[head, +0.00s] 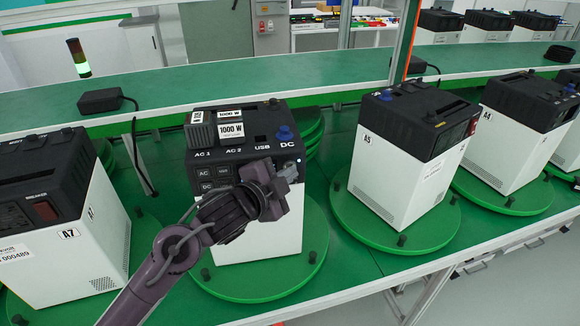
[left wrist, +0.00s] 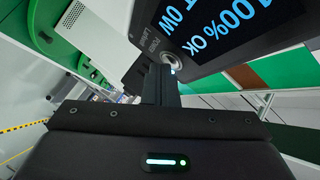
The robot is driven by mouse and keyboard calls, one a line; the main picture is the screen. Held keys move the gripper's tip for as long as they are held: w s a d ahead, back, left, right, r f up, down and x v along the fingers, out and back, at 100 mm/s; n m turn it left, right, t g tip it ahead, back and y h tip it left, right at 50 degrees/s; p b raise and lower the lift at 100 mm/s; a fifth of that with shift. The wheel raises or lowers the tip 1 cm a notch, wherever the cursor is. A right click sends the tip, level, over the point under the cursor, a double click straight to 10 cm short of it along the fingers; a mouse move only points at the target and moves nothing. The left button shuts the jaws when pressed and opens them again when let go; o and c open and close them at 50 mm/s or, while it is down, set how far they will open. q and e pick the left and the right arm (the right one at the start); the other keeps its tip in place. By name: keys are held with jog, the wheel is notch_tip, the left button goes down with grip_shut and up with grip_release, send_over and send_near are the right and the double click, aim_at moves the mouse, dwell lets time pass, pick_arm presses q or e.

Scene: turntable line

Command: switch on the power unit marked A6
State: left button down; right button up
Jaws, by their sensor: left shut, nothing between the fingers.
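A white power unit with a black top (head: 262,232) stands on a green turntable between the units marked A7 and A5. I see no A6 marking on its visible faces. Its front carries AC 1, AC 2, USB and DC labels. My left gripper (head: 290,172) is shut and empty in front of its panel, hiding part of it. In the left wrist view the closed fingers (left wrist: 161,85) reach up to a round metal button (left wrist: 172,61) beside the word POWER. I cannot tell whether they touch it. The lit screen (left wrist: 235,30) reads 100% OK and 0 W. My right gripper is out of view.
Unit A7 (head: 95,235) stands at the left, and unit A5 (head: 395,175) at the right, each on a green turntable. Another unit (head: 507,145) stands farther right.

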pick_arm(q)
jog(key=shift+s+d, duration=0.1)
jog(key=shift+s, duration=0.6)
jog(key=s, duration=0.2)
jog(key=s+d+b, duration=0.1)
jog(key=s, duration=0.1)
jog(key=shift+s, duration=0.4)
